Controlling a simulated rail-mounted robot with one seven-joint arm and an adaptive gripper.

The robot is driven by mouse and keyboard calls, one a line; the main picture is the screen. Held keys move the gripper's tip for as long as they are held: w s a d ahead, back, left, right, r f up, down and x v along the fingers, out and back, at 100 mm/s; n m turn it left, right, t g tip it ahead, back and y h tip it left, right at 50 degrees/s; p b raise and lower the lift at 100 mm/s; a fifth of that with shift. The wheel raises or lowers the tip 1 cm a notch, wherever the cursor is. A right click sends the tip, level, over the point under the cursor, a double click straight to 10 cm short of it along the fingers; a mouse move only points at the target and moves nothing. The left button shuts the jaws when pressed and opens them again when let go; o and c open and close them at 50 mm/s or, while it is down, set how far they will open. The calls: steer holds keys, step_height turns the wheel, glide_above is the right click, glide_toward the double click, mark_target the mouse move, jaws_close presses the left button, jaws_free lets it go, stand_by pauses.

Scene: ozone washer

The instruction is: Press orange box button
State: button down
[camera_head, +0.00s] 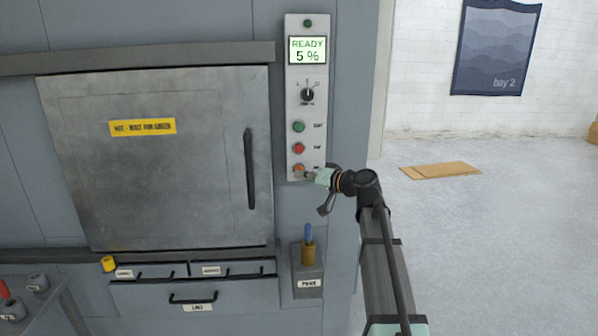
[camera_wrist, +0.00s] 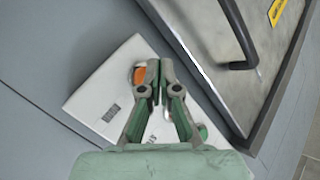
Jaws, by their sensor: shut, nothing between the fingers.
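The orange button (camera_head: 299,168) is the lowest of several buttons on the pale upright control panel (camera_head: 293,79) beside the metal door. My gripper (camera_head: 309,175) reaches in from the right, its tip over the button's lower right edge. In the wrist view, the shut, empty fingers (camera_wrist: 158,72) lie directly beside the orange button (camera_wrist: 139,76), partly covering its right side. I cannot tell whether they touch it.
Above are a red button (camera_head: 299,148), a green button (camera_head: 299,127), a dial (camera_head: 308,95) and a screen (camera_head: 308,50) reading "READY 5 %". The door handle (camera_head: 249,170) stands out to the left. A holder (camera_head: 308,279) with a blue-topped item hangs below.

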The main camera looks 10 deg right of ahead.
steer(key=shift+w, duration=0.2)
steer(key=shift+w+b, duration=0.25)
steer(key=shift+b, duration=0.25)
steer(key=shift+w+b, duration=0.3)
steer(key=shift+w, duration=0.2)
stand_by(0.6)
steer(key=shift+s, duration=0.1)
steer(key=shift+s+b, duration=0.3)
steer(key=shift+s, duration=0.55)
steer(key=shift+s, duration=0.1)
steer(key=s, duration=0.4)
steer(key=shift+s+a+b, duration=0.25)
steer(key=shift+s+b, duration=0.05)
steer(key=shift+s, duration=0.1)
stand_by(0.6)
